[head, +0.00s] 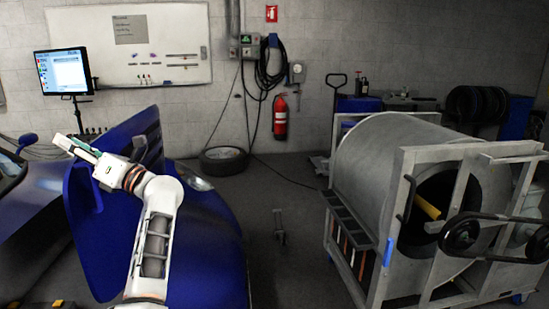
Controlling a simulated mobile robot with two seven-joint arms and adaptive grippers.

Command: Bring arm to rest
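My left arm (158,235) is white and rises from the bottom of the head view, bending up and to the left. Its gripper (66,141) is at the upper left end of the arm, in front of the raised blue car panel (92,250). The gripper is small, and I cannot tell whether its fingers are open or shut. No held object can be made out. I do not make out my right gripper in the view.
A blue car (205,255) stands close around my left arm. A large grey drum machine (385,155) in a metal frame stands at the right. The middle floor is mostly clear.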

